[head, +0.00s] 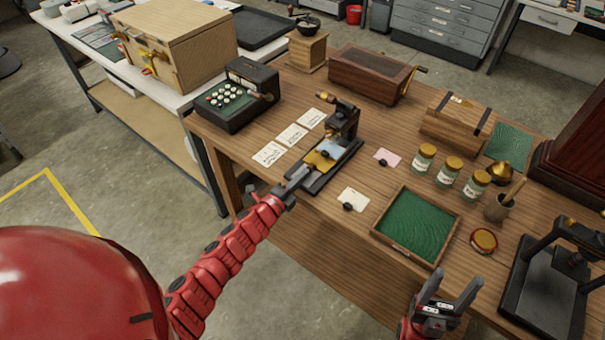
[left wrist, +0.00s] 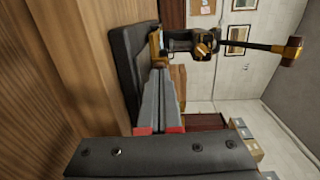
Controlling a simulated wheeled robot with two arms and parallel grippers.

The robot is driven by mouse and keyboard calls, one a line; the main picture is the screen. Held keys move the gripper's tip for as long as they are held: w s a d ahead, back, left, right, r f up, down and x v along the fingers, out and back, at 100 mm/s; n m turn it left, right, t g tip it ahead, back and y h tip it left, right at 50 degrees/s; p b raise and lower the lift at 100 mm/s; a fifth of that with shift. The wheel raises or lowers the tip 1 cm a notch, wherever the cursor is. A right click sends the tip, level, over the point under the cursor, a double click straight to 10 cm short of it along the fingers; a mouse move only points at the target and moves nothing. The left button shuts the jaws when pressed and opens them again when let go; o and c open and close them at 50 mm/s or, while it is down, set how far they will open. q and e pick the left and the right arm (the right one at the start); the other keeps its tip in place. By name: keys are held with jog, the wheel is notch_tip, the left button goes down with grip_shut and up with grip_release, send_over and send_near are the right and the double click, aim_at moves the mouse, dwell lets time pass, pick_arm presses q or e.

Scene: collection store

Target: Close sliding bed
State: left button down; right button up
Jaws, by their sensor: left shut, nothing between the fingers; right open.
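A small black press with brass fittings (head: 343,122) stands on the wooden table. Its long black base (head: 322,178) reaches toward the table's front edge. A brass-coloured plate, apparently the sliding bed (head: 319,161), lies on the base in front of the press. My left gripper (head: 300,176) is shut and empty at the bed's front end; I cannot tell whether it touches. In the left wrist view, the shut fingers (left wrist: 161,103) point along the black base (left wrist: 124,55) toward brass parts. My right gripper (head: 448,292) is open and empty in front of the table's edge.
White cards (head: 292,134) lie left of the press. A keyed black machine (head: 236,98) stands beyond them. To the right are a loose card (head: 352,198), a green-lined tray (head: 405,255), several jars and a larger black press (head: 545,290).

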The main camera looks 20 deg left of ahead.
aim_at(311, 167)
pick_arm(q)
jog(key=shift+w+d, duration=0.1)
jog(key=shift+w, duration=0.1)
jog(key=b+x, duration=0.2)
jog(key=x, duration=0.1)
jog(key=shift+w+d, duration=0.15)
jog(key=shift+w, duration=0.05)
jog(key=shift+w+r, duration=0.2)
jog(key=shift+w, duration=0.1)
jog(key=shift+d+r, duration=0.1)
jog(key=shift+r, duration=0.15)
